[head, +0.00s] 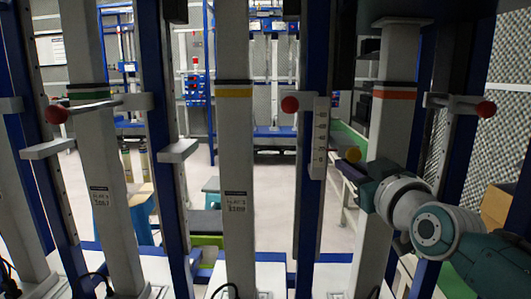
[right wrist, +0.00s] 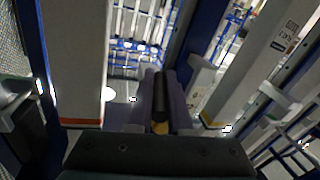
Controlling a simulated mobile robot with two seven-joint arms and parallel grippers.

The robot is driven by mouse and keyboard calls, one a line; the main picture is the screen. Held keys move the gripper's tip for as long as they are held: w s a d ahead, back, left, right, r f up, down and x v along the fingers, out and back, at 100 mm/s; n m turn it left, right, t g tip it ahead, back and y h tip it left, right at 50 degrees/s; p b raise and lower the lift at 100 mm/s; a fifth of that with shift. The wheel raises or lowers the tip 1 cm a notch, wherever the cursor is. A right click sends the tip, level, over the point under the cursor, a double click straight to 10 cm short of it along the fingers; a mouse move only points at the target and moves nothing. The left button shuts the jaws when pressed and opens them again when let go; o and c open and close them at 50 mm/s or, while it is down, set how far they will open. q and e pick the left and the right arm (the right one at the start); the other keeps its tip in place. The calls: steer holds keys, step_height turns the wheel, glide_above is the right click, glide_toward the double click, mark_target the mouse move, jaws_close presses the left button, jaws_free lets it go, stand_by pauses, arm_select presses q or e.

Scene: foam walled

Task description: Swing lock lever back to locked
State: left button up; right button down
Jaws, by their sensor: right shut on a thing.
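My right gripper (head: 352,170) reaches in from the right, in front of the post with the orange band. In the right wrist view its two fingers (right wrist: 161,100) are shut on a dark rod, the lock lever (right wrist: 160,92), which has a yellow end. In the head view a yellow knob (head: 353,154) shows at the fingertips; the rest of the lever is hidden by the gripper. I cannot tell its exact angle or how it meets its post. My left gripper is not in view.
Red-knobbed handles stand at left (head: 57,115), middle (head: 290,104) and right (head: 486,108). Upright posts carry green, yellow (head: 234,92) and orange (head: 394,94) bands. A numbered scale (head: 320,138) is left of the gripper. Open floor lies behind the posts.

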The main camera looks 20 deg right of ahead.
steer(key=shift+a+r+m+g+h+p, duration=0.15)
steer(key=shift+m+h+p, duration=0.2)
steer(key=shift+h, duration=0.15)
steer(key=shift+a+r+m+g+h+p, duration=0.1)
steer(key=shift+r+m+g+h+p, duration=0.05)
steer(key=shift+m+h+p, duration=0.3)
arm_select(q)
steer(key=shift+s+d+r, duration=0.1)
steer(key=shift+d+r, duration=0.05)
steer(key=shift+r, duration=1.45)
arm_select(e)
steer(key=shift+w+f+m+g+h, duration=0.15)
steer(key=shift+m+g+h, duration=0.35)
steer(key=shift+h, duration=0.65)
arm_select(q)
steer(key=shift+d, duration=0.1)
arm_select(e)
steer(key=shift+f, duration=0.1)
steer(key=c, duration=0.8)
jaws_free()
steer(key=shift+c, duration=0.2)
arm_select(q)
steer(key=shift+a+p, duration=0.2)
steer(key=shift+p, duration=0.1)
